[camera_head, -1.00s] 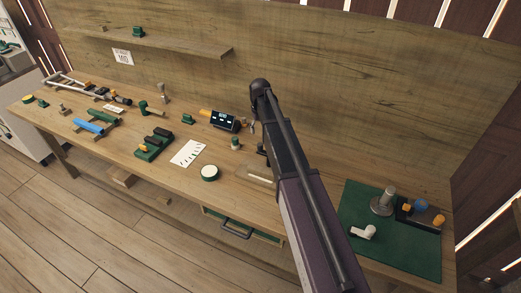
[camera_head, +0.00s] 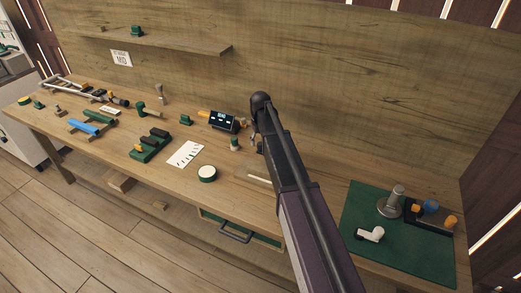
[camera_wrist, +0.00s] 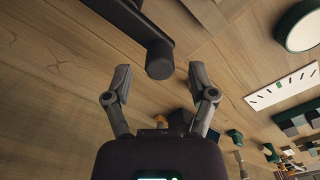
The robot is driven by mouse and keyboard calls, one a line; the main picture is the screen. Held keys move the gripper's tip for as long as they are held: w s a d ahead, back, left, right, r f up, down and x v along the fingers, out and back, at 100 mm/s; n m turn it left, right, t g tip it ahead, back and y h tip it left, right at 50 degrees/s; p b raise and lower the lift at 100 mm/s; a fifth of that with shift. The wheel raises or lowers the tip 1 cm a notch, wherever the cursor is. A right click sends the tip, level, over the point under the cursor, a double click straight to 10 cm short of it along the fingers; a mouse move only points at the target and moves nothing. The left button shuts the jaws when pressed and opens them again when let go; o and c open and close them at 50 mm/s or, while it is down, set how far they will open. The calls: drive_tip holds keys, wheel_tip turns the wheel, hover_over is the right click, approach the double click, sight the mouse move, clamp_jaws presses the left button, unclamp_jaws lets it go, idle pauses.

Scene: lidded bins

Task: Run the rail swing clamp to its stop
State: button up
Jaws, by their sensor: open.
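In the wrist view, a dark bar with a rounded cylindrical end (camera_wrist: 159,62) lies just ahead of and between my open fingertips. I cannot tell for certain that it is part of the rail swing clamp. My gripper (camera_wrist: 158,84) is open with nothing between its fingers. In the head view, my arm hides most of the gripper and the bench just behind it. A pale rail assembly with dark and orange parts (camera_head: 78,89) lies at the far left of the bench; I cannot tell whether it is the clamp.
A round white-topped green piece (camera_head: 207,174), a marked white card (camera_head: 185,154) and a dark display box (camera_head: 223,121) lie left of my arm. A green mat (camera_head: 400,250) with several fittings is at right. A drawer handle (camera_head: 235,236) juts from the front.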

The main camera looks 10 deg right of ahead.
drive_tip(key=shift+f+b, duration=0.9)
drive_tip(key=shift+f, duration=0.25)
clamp_jaws()
